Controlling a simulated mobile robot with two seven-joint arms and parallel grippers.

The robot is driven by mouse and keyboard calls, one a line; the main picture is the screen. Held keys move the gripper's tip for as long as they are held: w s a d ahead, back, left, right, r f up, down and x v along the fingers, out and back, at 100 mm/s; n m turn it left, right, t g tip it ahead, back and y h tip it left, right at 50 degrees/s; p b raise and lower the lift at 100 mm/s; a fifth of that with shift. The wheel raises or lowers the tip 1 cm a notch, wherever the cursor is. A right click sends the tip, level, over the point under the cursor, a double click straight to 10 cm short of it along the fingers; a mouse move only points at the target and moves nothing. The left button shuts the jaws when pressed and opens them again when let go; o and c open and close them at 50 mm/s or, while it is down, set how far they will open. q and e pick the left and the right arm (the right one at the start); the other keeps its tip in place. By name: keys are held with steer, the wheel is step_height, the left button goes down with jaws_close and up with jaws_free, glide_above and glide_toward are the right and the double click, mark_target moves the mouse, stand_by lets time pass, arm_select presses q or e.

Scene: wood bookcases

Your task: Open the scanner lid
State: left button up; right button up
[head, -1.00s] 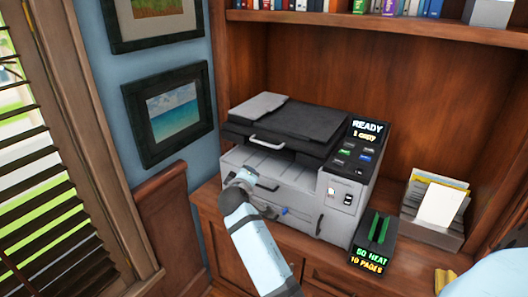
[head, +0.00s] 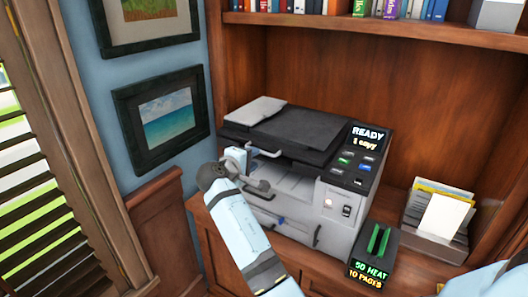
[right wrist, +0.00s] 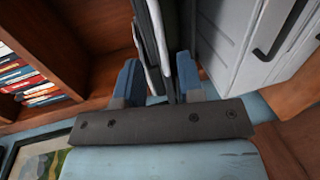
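The grey scanner (head: 315,205) sits on the wood cabinet. Its dark lid (head: 310,130) lies flat and closed, with a pale handle (head: 268,151) on its front edge. My right gripper (head: 240,158) is at the front left of the lid, close to the left end of the handle. In the right wrist view, the two blue fingers of my right gripper (right wrist: 157,72) are apart, with the layered edge of the lid (right wrist: 150,35) showing between them. Whether they touch it is unclear. My left gripper is not in view.
A small green-lit device (head: 375,250) stands right of the scanner, beside a paper holder (head: 437,222). A shelf of books (head: 390,10) runs above. Framed pictures (head: 165,118) hang on the wall at left, near the window blind.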

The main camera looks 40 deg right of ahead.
mark_target(263, 153)
steer(key=x, duration=0.7)
jaws_close()
